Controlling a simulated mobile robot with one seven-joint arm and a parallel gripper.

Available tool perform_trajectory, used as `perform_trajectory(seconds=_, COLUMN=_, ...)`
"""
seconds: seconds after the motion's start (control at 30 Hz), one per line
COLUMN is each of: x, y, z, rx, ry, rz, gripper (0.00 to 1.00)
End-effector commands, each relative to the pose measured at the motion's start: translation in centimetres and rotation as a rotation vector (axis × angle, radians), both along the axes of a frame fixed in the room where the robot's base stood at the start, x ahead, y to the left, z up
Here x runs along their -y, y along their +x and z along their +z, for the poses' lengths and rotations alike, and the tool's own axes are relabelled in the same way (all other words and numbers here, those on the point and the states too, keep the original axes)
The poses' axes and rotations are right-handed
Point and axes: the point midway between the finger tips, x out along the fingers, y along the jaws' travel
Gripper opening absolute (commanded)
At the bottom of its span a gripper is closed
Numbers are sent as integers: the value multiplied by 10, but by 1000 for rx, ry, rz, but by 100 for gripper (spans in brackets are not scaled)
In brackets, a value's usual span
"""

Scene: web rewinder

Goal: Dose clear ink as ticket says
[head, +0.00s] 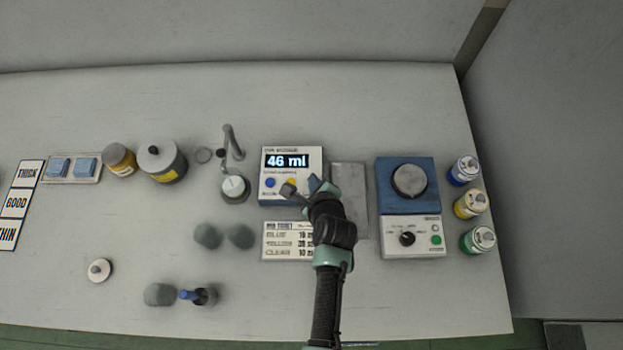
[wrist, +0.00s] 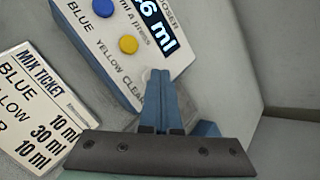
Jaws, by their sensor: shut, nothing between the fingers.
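The ink doser (head: 293,155) stands at the middle of the bench, and its screen reads 46 ml. It also shows in the wrist view (wrist: 185,12), with a blue button (wrist: 76,8) and a yellow button (wrist: 129,44). I cannot tell whether the tips touch. The mix ticket (wrist: 35,100) reads blue 10 ml, yellow 30 ml, clear 10 ml.
A blue-topped mixer (head: 382,168) with a dial panel stands right of my arm. Several ink jars (head: 465,170) line the right edge. Left are a grey pot (head: 165,165) and a yellow-labelled jar (head: 120,160).

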Motion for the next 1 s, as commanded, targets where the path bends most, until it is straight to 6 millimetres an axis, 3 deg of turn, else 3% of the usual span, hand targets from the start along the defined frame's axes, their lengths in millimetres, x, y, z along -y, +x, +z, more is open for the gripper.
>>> perform_trajectory(seconds=0.4, x=0, y=-1, z=16, rx=-1, ry=0, rz=0, gripper=0)
perform_trajectory(seconds=0.77, x=0, y=-1, z=16, rx=-1, ry=0, rz=0, gripper=0)
perform_trajectory(seconds=1.0, x=0, y=0, z=36, rx=0, ry=0, rz=0, gripper=0)
